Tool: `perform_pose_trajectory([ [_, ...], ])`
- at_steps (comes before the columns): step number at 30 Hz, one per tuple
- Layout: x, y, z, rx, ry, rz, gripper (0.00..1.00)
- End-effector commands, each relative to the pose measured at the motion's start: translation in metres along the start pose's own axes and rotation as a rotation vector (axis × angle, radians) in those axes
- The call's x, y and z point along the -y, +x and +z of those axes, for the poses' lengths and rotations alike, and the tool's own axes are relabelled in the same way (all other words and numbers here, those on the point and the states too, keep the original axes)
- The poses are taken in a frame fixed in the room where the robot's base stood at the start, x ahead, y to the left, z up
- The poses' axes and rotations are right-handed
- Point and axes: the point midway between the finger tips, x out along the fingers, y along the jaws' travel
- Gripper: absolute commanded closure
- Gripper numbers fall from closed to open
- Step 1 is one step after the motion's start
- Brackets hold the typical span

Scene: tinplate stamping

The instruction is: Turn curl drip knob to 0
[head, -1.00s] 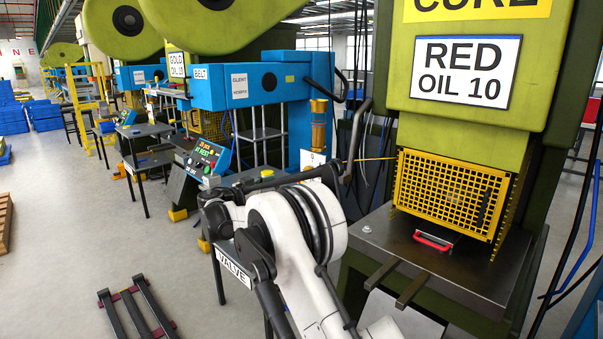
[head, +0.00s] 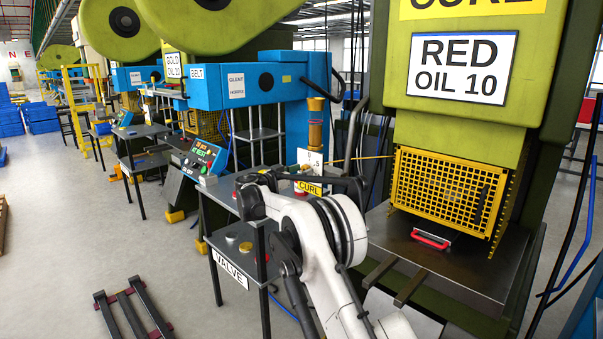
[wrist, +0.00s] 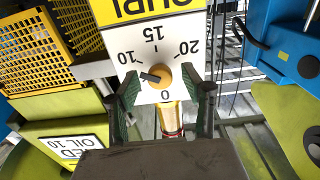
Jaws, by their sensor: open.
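The curl drip knob (wrist: 158,76) is a round orange knob on a white dial plate (wrist: 175,69). The plate shows 10, 15, 20 and 0, and a yellow CURL label (wrist: 140,10) sits at its top edge in the wrist view. The knob's dark pointer points left, below the 10 and away from the 0. My gripper (wrist: 165,95) is open, with one dark green finger on each side of the knob. I see gaps between the fingers and the knob. In the head view, the CURL label (head: 310,188) and part of the dial plate (head: 308,157) show behind my arm.
A brass and red oil cup (head: 316,125) stands above the dial. A table marked VALVE (head: 229,268) holds small round parts. The green press with a yellow mesh guard (head: 448,195) stands on the right. The floor at left is mostly clear.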

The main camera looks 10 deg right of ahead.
Motion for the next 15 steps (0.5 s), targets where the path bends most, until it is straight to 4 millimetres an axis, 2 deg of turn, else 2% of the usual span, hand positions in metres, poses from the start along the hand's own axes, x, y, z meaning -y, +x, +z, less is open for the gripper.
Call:
perform_pose_trajectory([
  [9,-0.0002,0.0021,-0.0003,0.000,0.000,0.000,0.57],
  [15,-0.0002,0.0020,-0.0002,0.000,0.000,0.000,0.84],
])
